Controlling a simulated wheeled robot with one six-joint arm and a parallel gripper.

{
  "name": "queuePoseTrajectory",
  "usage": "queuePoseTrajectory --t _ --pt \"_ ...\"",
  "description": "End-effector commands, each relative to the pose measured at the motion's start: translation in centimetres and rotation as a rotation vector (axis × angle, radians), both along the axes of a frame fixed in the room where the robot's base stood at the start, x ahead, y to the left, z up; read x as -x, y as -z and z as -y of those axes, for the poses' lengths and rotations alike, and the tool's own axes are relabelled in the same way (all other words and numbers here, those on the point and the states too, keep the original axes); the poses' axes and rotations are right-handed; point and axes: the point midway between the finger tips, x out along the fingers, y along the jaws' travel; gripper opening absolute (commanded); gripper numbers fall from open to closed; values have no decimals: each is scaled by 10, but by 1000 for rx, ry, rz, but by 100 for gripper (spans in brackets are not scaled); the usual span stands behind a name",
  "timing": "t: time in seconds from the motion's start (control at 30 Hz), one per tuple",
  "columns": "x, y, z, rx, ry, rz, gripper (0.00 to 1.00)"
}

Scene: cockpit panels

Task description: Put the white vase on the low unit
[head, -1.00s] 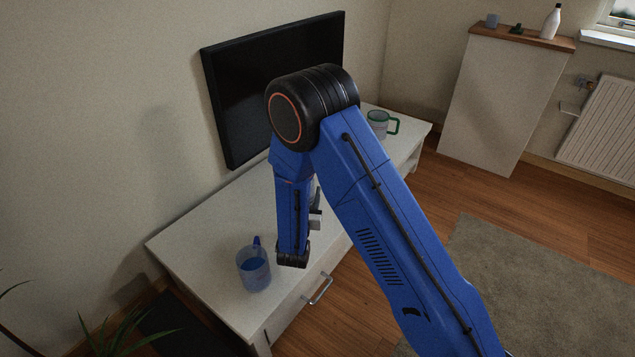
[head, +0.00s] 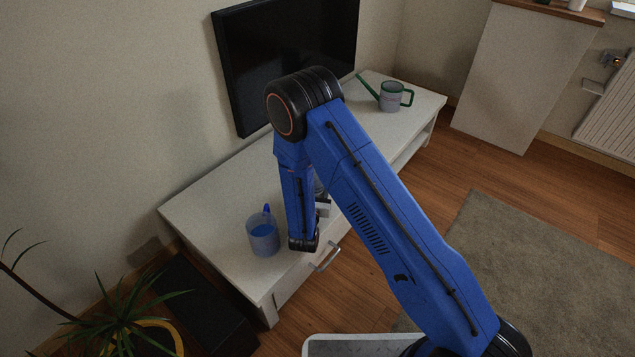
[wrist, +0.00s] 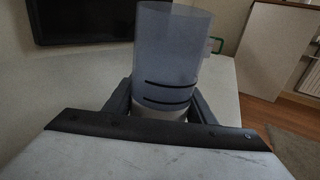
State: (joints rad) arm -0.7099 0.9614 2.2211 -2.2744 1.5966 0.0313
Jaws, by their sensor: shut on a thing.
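The low unit (head: 205,205) is a long white bench with a drawer, standing along the wall below a black screen. In the wrist view, my gripper (wrist: 160,110) is shut on a tall, pale grey-blue cylinder with two dark bands, which I take for the white vase (wrist: 170,50). A finger stands on each side of its lower part, and it looks upright. The low unit's pale top (wrist: 75,75) spreads behind it. In the head view, my arm hides most of the gripper and the vase, near the unit's front edge. I cannot tell whether the vase touches the unit.
A translucent blue cup (head: 263,237) stands on the unit's near end, close to my wrist. A watering can (head: 391,97) with green handle and spout stands at the far end. The screen (head: 285,60) is behind. A plant (head: 120,315) is at lower left.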

Motion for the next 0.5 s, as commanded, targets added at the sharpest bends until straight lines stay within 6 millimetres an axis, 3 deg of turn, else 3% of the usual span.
queuePoseTrajectory --t 0.3,0.33,0.4,0.5 --pt "0 3 0 0 0 0 22" --pt "0 2 0 0 0 0 57" --pt "0 2 0 0 0 0 69" --pt "0 2 0 0 0 0 69"
